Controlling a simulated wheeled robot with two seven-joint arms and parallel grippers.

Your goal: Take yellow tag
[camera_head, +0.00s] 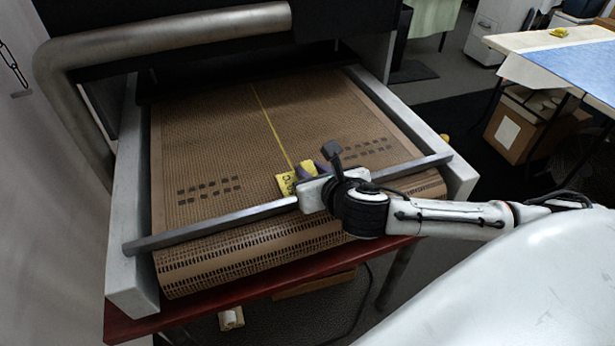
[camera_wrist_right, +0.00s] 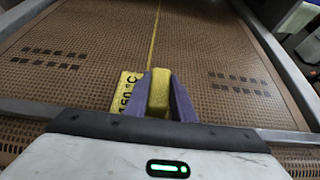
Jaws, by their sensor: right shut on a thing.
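The yellow tag (camera_head: 285,184), a flat plate with dark lettering, is on the brown mesh belt near its front bar. In the right wrist view the tag (camera_wrist_right: 128,88) reads "150 °C", and a thick yellow block stands beside the plate. My right gripper (camera_head: 310,170) has its purple fingers on either side of that block. It is shut on this yellow part; it also shows in the right wrist view (camera_wrist_right: 162,92). The join between block and plate is hidden by a finger. I cannot tell whether the tag touches the belt. My left gripper is not in view.
The mesh belt (camera_head: 215,130) has a yellow centre line and dark square marks. A metal bar (camera_head: 210,228) crosses its front, with pale side rails. A thick pipe (camera_head: 150,38) runs above left. A side table (camera_head: 525,42) at far right holds a small yellow item (camera_head: 558,32).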

